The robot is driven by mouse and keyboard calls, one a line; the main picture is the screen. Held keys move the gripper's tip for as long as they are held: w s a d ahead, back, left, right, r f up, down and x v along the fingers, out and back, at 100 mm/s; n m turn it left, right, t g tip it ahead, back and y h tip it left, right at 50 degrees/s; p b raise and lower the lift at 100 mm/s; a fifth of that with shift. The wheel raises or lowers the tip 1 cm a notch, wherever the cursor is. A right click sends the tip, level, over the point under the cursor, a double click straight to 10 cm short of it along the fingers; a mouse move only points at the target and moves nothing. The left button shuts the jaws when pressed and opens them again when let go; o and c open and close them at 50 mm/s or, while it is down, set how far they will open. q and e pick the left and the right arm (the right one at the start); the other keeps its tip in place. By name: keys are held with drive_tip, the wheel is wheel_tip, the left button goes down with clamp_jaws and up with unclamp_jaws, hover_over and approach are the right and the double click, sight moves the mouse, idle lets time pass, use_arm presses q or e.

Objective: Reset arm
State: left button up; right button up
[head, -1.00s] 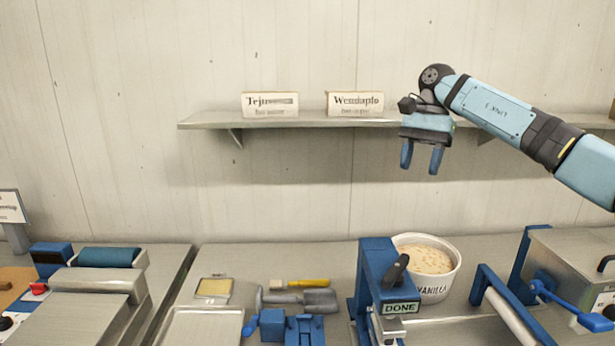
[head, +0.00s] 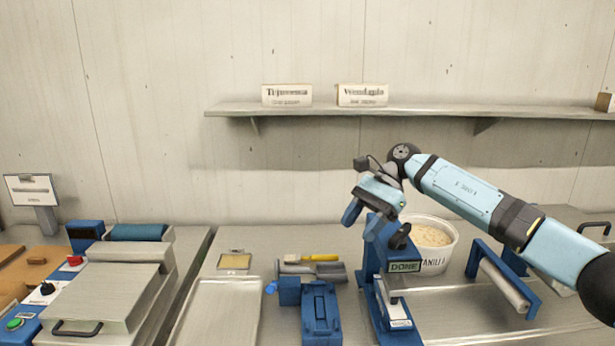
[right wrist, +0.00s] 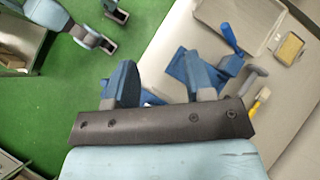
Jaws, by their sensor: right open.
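My right gripper (head: 362,220) is open and empty in the head view, tilted down to the left in front of the wall. Its fingers overlap the top of the blue stand with the DONE label (head: 404,267) in the picture; I cannot tell the gap between them. In the right wrist view the two blue fingers of my right gripper (right wrist: 163,80) stand well apart with nothing between them.
A white vanilla tub (head: 440,252) stands behind the blue stand. A blue fixture (head: 320,312), a yellow-handled tool (head: 318,257) and a pale tray (head: 220,310) lie on the counter. A wall shelf (head: 430,110) holds two name cards. Green floor (right wrist: 50,120) shows in the wrist view.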

drive_tip(key=s+a+f+m+t+y+b, duration=0.3)
drive_tip(key=s+a+f+m+y, duration=0.8)
drive_tip(key=a+f+m+y, duration=0.3)
drive_tip(key=s+d+f+n+t+h+b, duration=0.1)
drive_tip(key=s+d+f+n+t+h, duration=0.4)
drive_tip(key=f+n, duration=0.5)
drive_tip(key=s+d+f+n+t+h+b, duration=0.2)
drive_tip(key=d+f+n+t+h, duration=0.35)
drive_tip(key=n, duration=0.85)
drive_tip(key=s+d+f+n+t+h+b, duration=0.1)
drive_tip(key=s+d+f+n+t+h, duration=0.25)
drive_tip(key=f+n+t, duration=0.65)
drive_tip(key=s+d+f+m+g+h+b, duration=0.1)
drive_tip(key=s+d+f+m+g, duration=0.2)
drive_tip(key=s+f, duration=0.15)
drive_tip(key=s+d+f+m+g+h, duration=0.2)
drive_tip(key=s+f+m, duration=0.1)
drive_tip(key=s, duration=0.3)
drive_tip(key=s+d+f+m+g+h+b, duration=0.1)
drive_tip(key=s+d+f+m+g, duration=0.15)
drive_tip(key=s, duration=0.35)
wheel_tip(320, 180, up, 12)
drive_tip(key=d+p, duration=0.1)
drive_tip(key=p, duration=1.3)
drive_tip(key=shift+d+n+p, duration=0.15)
drive_tip(key=shift+n+p, duration=0.15)
drive_tip(key=shift+n, duration=0.05)
drive_tip(key=shift+w, duration=0.1)
